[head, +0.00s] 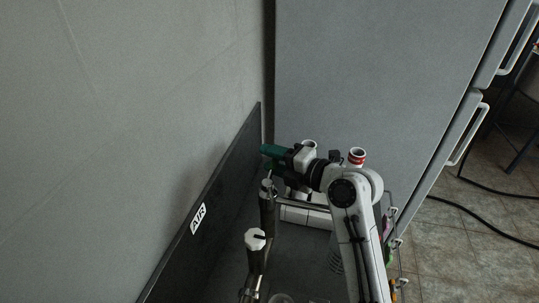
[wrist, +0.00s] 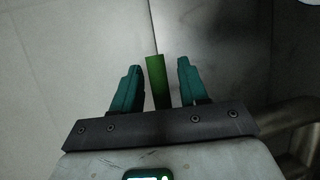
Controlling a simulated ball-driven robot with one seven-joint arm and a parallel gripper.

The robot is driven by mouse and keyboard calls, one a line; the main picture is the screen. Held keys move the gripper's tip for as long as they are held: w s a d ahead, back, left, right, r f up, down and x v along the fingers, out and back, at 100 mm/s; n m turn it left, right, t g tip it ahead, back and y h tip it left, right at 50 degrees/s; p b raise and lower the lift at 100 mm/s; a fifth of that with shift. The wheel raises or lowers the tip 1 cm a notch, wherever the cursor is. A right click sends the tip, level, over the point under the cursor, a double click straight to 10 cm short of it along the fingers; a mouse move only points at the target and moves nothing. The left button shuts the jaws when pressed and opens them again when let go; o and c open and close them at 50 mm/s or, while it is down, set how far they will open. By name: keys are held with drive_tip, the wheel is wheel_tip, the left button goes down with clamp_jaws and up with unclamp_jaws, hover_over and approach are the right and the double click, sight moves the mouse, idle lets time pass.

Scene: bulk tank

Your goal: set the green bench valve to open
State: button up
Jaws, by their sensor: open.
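The green valve handle (wrist: 156,82) shows in the wrist view as a narrow upright green bar. My gripper (wrist: 158,64) is open, with one teal finger on each side of the bar and a gap visible on both sides. In the head view my gripper (head: 270,151) is by the dark wall panel, above the top of a metal pipe fitting (head: 267,186). A bit of green shows just under the fingers there, mostly hidden. I cannot tell the valve's setting.
A white knob (head: 255,239) stands on another pipe nearer me. A tall grey cabinet (head: 370,90) closes off the back. Cables lie on the tiled floor at right.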

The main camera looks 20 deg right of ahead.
drive_tip(key=shift+w+a+f, duration=0.1)
drive_tip(key=shift+w+a, duration=0.2)
drive_tip(key=shift+w, duration=0.05)
clamp_jaws()
idle(0.5)
